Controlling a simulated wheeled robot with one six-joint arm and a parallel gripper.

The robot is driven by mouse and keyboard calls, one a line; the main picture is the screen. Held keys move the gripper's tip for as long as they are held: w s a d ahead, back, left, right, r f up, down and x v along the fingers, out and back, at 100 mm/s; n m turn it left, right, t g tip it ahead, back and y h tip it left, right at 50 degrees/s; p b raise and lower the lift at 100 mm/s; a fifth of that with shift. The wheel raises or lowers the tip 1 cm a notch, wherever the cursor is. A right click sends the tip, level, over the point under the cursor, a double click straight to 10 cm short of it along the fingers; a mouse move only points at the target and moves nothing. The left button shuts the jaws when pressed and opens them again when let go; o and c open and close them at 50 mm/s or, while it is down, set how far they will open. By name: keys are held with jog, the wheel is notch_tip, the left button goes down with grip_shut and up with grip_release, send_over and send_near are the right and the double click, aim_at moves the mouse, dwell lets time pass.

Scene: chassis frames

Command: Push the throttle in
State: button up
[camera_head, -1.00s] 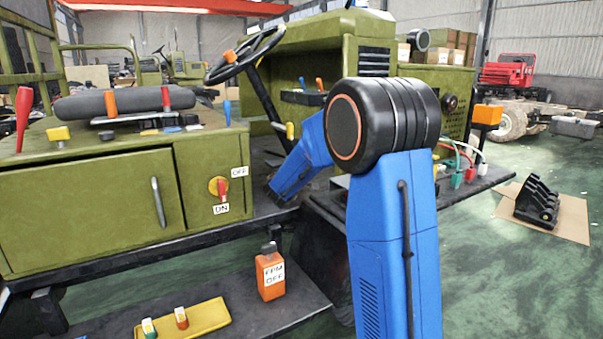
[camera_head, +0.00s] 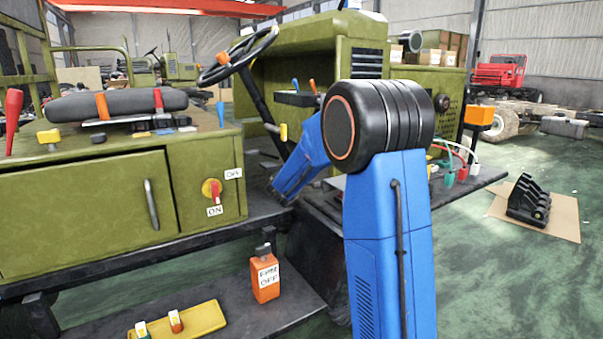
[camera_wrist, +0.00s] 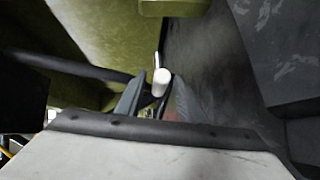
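A white-tipped rod (camera_wrist: 162,82) shows in the wrist view, standing between the two fingers of my gripper (camera_wrist: 157,92). The fingers look apart, with a gap to the rod's sides; I cannot tell whether either touches it. I cannot tell for sure that this rod is the throttle. In the head view my blue arm reaches toward the green vehicle's footwell, and my gripper is hidden there. A yellow-knobbed lever (camera_head: 283,132) and small orange and blue levers (camera_head: 303,86) stand near the steering wheel (camera_head: 239,56).
A green cabinet (camera_head: 80,215) with a red ON/OFF switch (camera_head: 211,188) is at the left. Below, an orange can (camera_head: 265,277) and a yellow tray (camera_head: 195,322) sit on a dark step. Coloured cables (camera_head: 455,160) lie at the right. A black rack (camera_head: 528,200) is on the floor.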

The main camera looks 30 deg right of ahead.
jog(key=v, duration=1.7)
jog(key=shift+a, duration=0.2)
jog(key=shift+s, duration=0.1)
